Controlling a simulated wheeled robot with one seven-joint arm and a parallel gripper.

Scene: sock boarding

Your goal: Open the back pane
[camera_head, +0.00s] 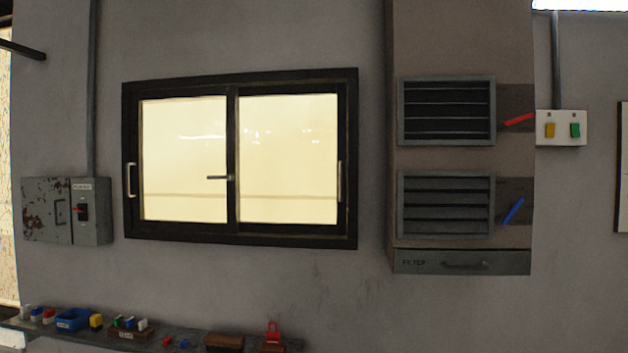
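A dark-framed sliding window (240,241) is set in the grey wall, left of the middle in the head view. It has a left pane (182,165) and a right pane (287,165), both pale yellow and bright. The panes meet at a dark middle stile, where a small lever latch (218,177) points left. A light handle (131,180) is on the left edge and another handle (340,180) is on the right edge. Both panes look shut. I cannot tell for sure which pane lies behind. My gripper is not in view.
A rusty switch box (92,225) hangs left of the window. A shelf (190,340) below holds several small items. Right are two louvred vents (446,111) with red and blue levers, a filter drawer (462,262) and a switch plate (562,117).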

